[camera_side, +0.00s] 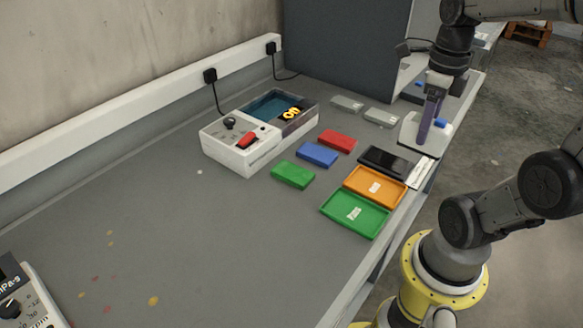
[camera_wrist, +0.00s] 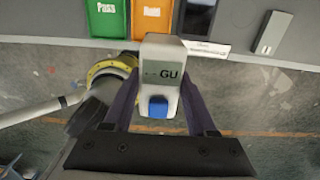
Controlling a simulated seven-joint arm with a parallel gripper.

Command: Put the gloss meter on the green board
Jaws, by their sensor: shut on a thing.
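The gloss meter (camera_wrist: 160,72) is a white device with a grey display reading "GU" and a blue button. My gripper (camera_wrist: 158,96) is shut on it, with a dark purple finger along each side. In the side view my gripper (camera_side: 428,128) points down at the back right, and the white meter (camera_side: 409,131) is partly hidden behind a finger. The green board (camera_side: 338,214) has a raised rim and a white label, and lies at the table's front right edge, apart from the meter. In the wrist view the green board (camera_wrist: 108,25) is at the top, labelled "Pass".
An orange board (camera_side: 358,188) and a dark panel (camera_side: 378,158) lie between the green board and my gripper. Green (camera_side: 293,175), blue (camera_side: 317,154) and red (camera_side: 338,140) blocks lie further in, near a white machine (camera_side: 235,155). The table's left middle is mostly clear.

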